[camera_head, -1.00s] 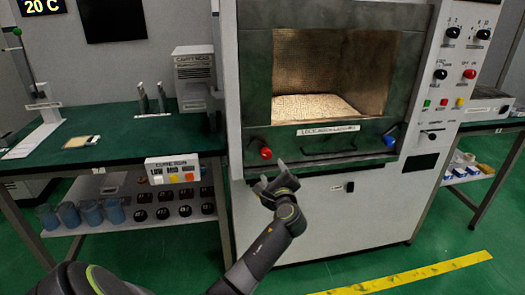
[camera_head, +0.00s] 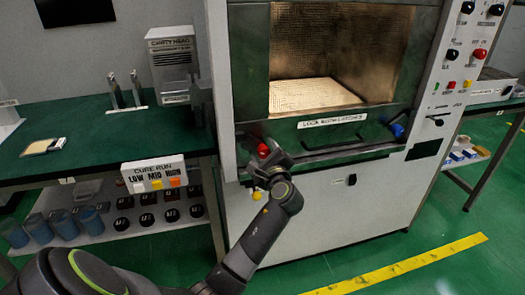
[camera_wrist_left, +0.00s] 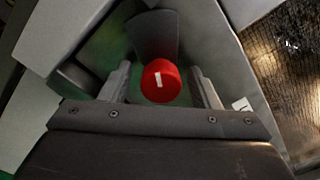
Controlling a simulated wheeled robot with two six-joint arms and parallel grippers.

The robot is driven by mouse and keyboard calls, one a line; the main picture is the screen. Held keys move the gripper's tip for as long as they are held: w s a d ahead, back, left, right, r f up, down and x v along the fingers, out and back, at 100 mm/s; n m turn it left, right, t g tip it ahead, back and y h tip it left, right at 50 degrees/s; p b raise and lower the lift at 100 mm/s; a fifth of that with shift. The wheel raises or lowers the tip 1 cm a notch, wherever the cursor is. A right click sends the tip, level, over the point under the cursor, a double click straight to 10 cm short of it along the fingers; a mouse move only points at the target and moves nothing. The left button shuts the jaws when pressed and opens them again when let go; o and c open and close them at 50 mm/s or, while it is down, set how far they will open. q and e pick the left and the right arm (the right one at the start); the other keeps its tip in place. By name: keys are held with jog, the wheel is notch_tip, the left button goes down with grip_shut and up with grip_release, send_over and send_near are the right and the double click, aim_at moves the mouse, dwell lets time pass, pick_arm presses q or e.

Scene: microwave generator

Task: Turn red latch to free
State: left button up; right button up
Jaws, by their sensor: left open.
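The red latch (camera_head: 263,150) is a round red knob with a white mark, at the lower left of the microwave generator's front. In the left wrist view the red latch (camera_wrist_left: 161,81) sits between the two open fingers, with gaps on both sides. My left gripper (camera_head: 265,155) is open around or just in front of it; the head view cannot tell how deep. It also shows in the left wrist view (camera_wrist_left: 162,88). The blue latch (camera_head: 397,130) is at the lower right of the front. My right gripper is not in view.
A dark handle bar (camera_head: 345,147) runs between the latches, below a white label strip (camera_head: 332,121). The cure run panel (camera_head: 155,174) stands at the green table's (camera_head: 90,158) front edge on the left. The floor in front is clear, with a yellow stripe (camera_head: 400,268).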

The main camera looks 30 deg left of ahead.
pick_arm(q)
jog(key=shift+d, duration=0.1)
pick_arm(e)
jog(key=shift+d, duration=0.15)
pick_arm(q)
jog(key=shift+c, duration=1.4)
jog(key=c, duration=0.7)
jog(key=shift+o, duration=0.2)
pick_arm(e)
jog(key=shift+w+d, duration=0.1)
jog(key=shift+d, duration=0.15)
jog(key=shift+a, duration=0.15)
pick_arm(q)
jog(key=shift+n, duration=0.3)
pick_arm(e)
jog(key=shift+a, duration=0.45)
